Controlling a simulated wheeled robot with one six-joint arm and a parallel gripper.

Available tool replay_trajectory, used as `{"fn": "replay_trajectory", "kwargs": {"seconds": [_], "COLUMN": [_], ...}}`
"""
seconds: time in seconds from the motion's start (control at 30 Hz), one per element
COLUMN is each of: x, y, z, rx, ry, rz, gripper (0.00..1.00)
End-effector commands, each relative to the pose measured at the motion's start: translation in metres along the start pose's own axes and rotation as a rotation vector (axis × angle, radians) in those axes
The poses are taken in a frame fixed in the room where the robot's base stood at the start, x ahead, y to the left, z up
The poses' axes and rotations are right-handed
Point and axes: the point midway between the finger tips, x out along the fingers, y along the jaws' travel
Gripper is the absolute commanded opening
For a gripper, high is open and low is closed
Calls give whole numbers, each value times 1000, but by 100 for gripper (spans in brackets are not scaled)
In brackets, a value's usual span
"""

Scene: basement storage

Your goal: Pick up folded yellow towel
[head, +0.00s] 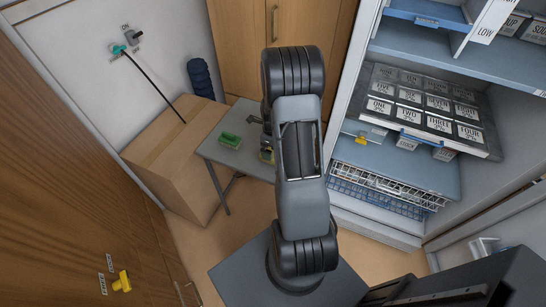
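I cannot make out a folded yellow towel for certain. My arm stands upright in the middle of the head view and covers the right part of the table. I cannot make out my gripper or its fingers.
A green block-like object (230,140) lies on the table. A large cardboard box (166,147) stands left of it, with a dark blue roll (200,78) behind. An open shelf unit (390,160) with a tray of labelled cans (425,106) and wire baskets (385,187) stands right.

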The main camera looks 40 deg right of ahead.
Motion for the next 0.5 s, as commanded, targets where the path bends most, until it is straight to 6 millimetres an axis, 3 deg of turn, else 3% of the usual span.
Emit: {"fn": "replay_trajectory", "kwargs": {"seconds": [0.5], "x": [51], "y": [0], "z": [-2], "rx": [-1], "ry": [0], "rz": [0], "gripper": [99]}}
